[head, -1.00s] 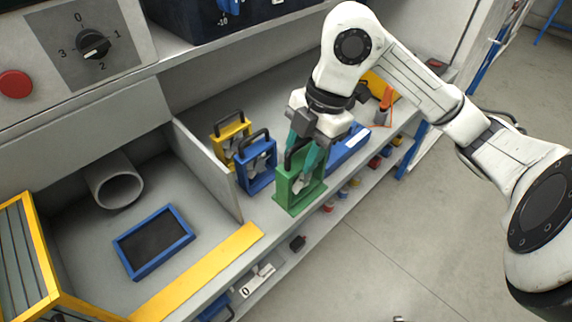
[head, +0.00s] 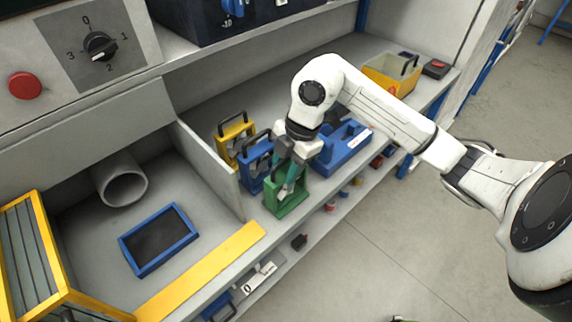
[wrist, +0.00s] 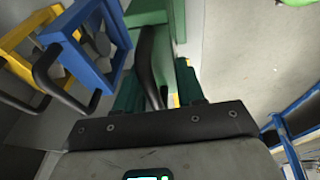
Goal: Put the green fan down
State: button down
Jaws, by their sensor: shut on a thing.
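The green fan (head: 287,201) is a square-framed unit at the front edge of the grey bench, right of the blue fan. My gripper (head: 292,172) is above it with its teal fingers down at its top. In the wrist view, my gripper (wrist: 158,92) is shut on the dark handle of the green fan (wrist: 150,12). The fan looks upright. Its base is at or very near the bench top; I cannot tell whether it touches.
A blue fan (head: 257,165) and a yellow fan (head: 233,138) stand close on the left, beside a grey divider. A blue case (head: 343,152) is close on the right. A yellow box (head: 390,78) stands farther right. The bench's front edge is close.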

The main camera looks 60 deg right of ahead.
jog(key=shift+f, duration=0.15)
jog(key=c, duration=0.7)
grip_release()
jog(key=shift+r, duration=0.2)
jog(key=v, duration=1.2)
jog(key=shift+a+b, duration=0.1)
jog(key=shift+b, duration=0.3)
